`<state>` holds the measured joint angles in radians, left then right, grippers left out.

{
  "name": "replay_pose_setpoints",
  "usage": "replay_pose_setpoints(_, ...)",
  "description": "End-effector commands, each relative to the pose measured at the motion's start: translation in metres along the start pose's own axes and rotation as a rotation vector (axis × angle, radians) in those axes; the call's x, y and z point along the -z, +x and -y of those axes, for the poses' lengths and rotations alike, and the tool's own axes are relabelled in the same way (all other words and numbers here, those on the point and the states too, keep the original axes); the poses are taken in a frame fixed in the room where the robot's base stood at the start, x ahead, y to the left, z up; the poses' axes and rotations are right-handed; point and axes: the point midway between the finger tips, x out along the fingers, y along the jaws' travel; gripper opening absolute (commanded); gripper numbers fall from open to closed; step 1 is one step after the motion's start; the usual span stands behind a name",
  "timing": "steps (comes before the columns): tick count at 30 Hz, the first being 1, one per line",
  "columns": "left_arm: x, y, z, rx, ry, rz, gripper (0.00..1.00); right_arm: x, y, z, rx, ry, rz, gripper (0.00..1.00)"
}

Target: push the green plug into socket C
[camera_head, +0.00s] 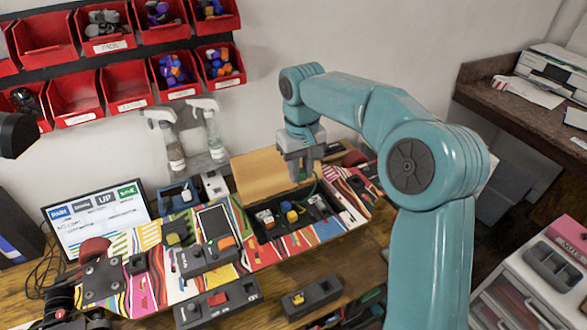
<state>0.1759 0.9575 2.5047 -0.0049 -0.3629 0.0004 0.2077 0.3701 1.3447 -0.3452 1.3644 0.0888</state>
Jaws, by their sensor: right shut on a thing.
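My right gripper (301,168) comes down from the teal arm over the dark tray (290,232) on the colourful striped board. Its jaws are shut, and a thin green cable (312,190) runs just below the fingertips. The green plug itself is too small and hidden at the fingers to see clearly. A yellow-and-blue plug (291,214) and a white-and-red plug (264,217) are in the tray. I cannot tell which socket is C; socket letters are not readable.
The striped board (150,262) carries several dark modules and a flat panel (215,224). A wooden block (262,175) stands behind the tray. A screen (98,218), spray bottles (168,142) and red wall bins (73,95) are behind. More modules lie in front.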

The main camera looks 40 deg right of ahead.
Motion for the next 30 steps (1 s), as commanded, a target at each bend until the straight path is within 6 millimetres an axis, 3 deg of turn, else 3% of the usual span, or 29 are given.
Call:
replay_pose_setpoints(8, 0.000, 0.001, 0.000, 0.000, 0.000, 0.000, 1.00, 0.000, 0.001, 0.000, 0.000, 0.000, 0.000, 0.00)
replay_pose_setpoints(30, 0.001, 0.034, 0.012, 0.000, 0.000, 0.000, 1.00, 0.000, 0.051, -0.001, 0.000, 0.001, 0.000, 0.00)
